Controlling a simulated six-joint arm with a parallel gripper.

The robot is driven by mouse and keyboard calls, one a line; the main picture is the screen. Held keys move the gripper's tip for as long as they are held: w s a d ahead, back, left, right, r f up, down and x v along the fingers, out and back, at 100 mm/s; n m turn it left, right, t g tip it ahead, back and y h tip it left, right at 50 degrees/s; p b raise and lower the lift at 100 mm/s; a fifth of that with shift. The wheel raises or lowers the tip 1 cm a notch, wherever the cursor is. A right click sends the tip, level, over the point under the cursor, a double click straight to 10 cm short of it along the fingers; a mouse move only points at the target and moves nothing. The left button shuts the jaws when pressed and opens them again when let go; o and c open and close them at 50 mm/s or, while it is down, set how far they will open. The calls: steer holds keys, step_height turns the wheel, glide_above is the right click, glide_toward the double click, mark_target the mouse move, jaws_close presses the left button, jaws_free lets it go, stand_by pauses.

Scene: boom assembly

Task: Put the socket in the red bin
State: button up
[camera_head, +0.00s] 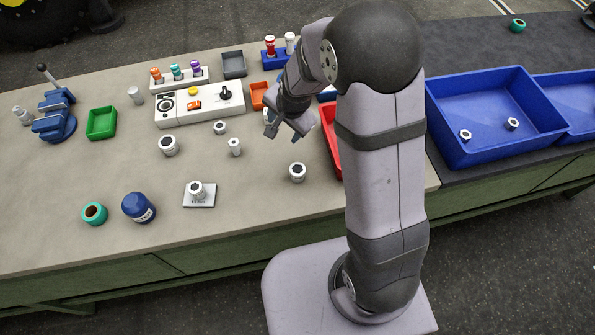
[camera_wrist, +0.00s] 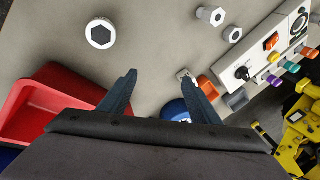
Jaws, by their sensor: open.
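Several silver sockets stand on the light worktop. One socket (camera_head: 297,171) is in front of my gripper and shows large in the wrist view (camera_wrist: 100,33). Others are left of my gripper: a wide socket (camera_head: 168,145), a small one (camera_head: 220,127), a narrow one (camera_head: 235,147) and one on a small plate (camera_head: 197,190). The red bin (camera_head: 332,137) is mostly hidden by my arm in the head view; it shows at the left of the wrist view (camera_wrist: 50,85). My gripper (camera_head: 284,132) is open, fingers apart in the wrist view (camera_wrist: 158,74), above the worktop, holding nothing.
A control box (camera_head: 199,104), orange bin (camera_head: 259,95), grey bin (camera_head: 233,64) and green bin (camera_head: 101,123) stand farther back. A blue vise (camera_head: 54,115) is at left. A blue bottle (camera_head: 138,207) stands near the front. A large blue bin (camera_head: 495,115) is right. A partly hidden blue object (camera_wrist: 176,110) shows between my fingers.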

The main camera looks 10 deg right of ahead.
mark_target(297, 169)
steer(key=s+g, duration=0.1)
steer(key=s, duration=0.1)
steer(key=s+d+f+m+g, duration=0.1)
steer(key=s, duration=0.2)
steer(key=s+m+g, duration=0.1)
steer(key=s+g, duration=0.1)
steer(key=s, duration=0.1)
steer(key=shift+s+d+f+h, duration=0.2)
steer(key=shift+d+f+h, duration=0.1)
steer(key=shift+f+h, duration=0.1)
steer(key=shift+s+m, duration=0.35)
steer(key=shift+m, duration=0.15)
steer(key=shift+f+m+p, duration=0.3)
steer(key=shift+f, duration=0.8)
steer(key=shift+f, duration=0.1)
steer(key=shift+w+f+p, duration=0.2)
steer(key=shift+f+p, duration=0.85)
steer(key=shift+f, duration=1.4)
steer(key=c, duration=1.4)
steer(key=shift+o, duration=0.2)
steer(key=shift+r, duration=0.2)
